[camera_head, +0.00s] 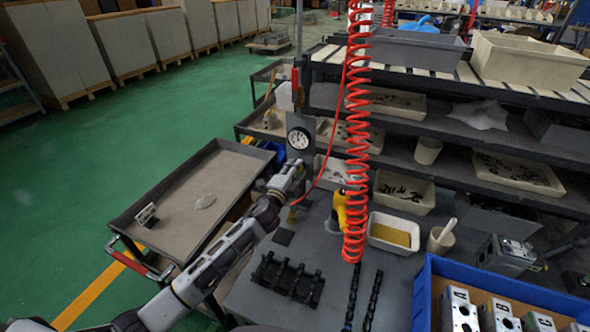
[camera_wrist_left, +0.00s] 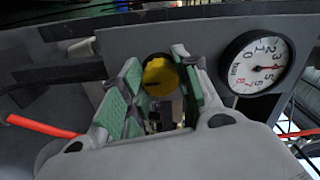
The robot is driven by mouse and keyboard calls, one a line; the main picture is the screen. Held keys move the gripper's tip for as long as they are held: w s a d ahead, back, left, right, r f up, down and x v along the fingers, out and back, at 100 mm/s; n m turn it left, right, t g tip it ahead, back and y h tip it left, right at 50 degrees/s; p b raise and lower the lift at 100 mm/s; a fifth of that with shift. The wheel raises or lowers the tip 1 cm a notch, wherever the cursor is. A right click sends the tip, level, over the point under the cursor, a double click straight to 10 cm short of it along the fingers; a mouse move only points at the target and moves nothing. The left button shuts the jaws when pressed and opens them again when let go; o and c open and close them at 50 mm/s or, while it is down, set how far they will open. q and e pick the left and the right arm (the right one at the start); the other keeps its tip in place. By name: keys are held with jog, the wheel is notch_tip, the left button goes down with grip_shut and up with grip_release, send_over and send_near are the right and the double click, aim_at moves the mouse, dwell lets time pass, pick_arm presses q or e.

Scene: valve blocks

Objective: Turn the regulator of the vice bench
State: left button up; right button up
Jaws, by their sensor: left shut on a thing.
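The regulator shows in the left wrist view as a round yellow knob (camera_wrist_left: 159,76) between the green-padded fingers of my left gripper (camera_wrist_left: 155,88). The gripper is shut on it. The pressure gauge (camera_wrist_left: 258,64) has a white dial marked in bar and sits just right of the gripper on a grey plate; its needle points toward the right side of the dial. In the head view my left gripper (camera_head: 292,177) is at the post below the same gauge (camera_head: 299,138), and the knob is hidden there. My right gripper is in neither view.
A coiled red hose (camera_head: 357,130) hangs right of the gripper. A yellow tool (camera_head: 339,207) stands behind it. The bench holds a black rack (camera_head: 287,279), a blue crate (camera_head: 424,296) with metal blocks, and several bins. A flat cart (camera_head: 183,178) stands left; green floor lies beyond.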

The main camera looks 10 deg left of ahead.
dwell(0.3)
pick_arm(q)
jog(key=o, duration=1)
jog(key=shift+s+a+r, duration=0.1)
jog(key=shift+s+a, duration=0.3)
jog(key=shift+s, duration=1.55)
jog(key=shift+s+a+f, duration=0.1)
jog(key=shift+s+a, duration=0.25)
jog(key=shift+s, duration=1.6)
jog(key=shift+s+a+r, duration=0.1)
jog(key=shift+s+a, duration=0.3)
jog(key=shift+s, duration=1.55)
